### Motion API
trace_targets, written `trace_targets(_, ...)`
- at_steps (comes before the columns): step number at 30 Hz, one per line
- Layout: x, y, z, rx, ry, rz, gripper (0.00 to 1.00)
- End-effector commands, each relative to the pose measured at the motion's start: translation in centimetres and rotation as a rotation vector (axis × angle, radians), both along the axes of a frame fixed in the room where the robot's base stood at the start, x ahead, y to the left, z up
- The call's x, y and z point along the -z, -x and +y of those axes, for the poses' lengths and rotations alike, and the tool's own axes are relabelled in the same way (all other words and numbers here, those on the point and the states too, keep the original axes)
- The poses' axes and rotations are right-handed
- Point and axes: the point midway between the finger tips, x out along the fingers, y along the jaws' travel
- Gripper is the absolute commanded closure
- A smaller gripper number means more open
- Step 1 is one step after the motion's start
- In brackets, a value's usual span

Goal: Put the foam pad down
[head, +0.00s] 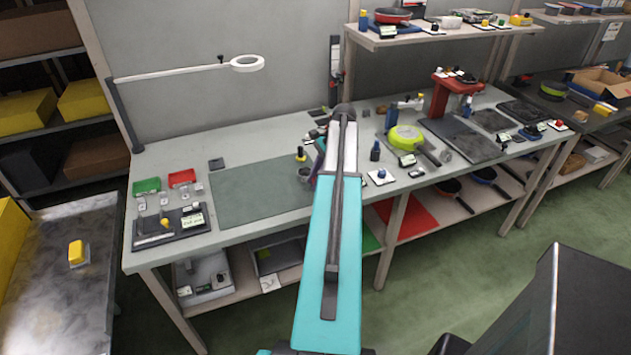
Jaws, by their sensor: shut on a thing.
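My turquoise arm reaches up the middle of the head view and out over the workbench (230,232). It blocks the view of the bench behind it. Small parts of what seems to be my wrist show at the arm's left edge. I cannot make out my gripper's fingertips. I cannot pick out the foam pad in this view, and it may be hidden behind the arm. A grey-green mat (255,192) lies on the bench left of the arm.
A green tray (147,187) and a red tray (182,177) sit at the bench's left. A lamp (247,63) reaches over the bench. A lime-green pan (404,137), a blue bottle (375,151) and a red stand (455,85) are to the right. Much of the mat is clear.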

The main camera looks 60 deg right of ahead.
Motion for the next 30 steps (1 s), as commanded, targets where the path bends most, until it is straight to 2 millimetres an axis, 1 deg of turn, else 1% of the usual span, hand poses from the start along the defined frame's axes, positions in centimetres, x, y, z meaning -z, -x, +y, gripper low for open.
trace_targets(6,1.2,0.0,0.0,-0.001,0.0,0.0,0.95)
trace_targets(19,1.6,0.0,0.0,-0.001,0.0,0.0,0.95)
trace_targets(20,1.6,0.0,0.0,-0.001,0.0,0.0,0.74)
trace_targets(21,1.5,0.0,0.0,-0.001,0.0,0.0,0.67)
trace_targets(23,1.5,0.0,0.0,-0.001,0.0,0.0,0.58)
trace_targets(30,1.5,0.0,0.0,-0.002,0.0,-0.001,0.58)
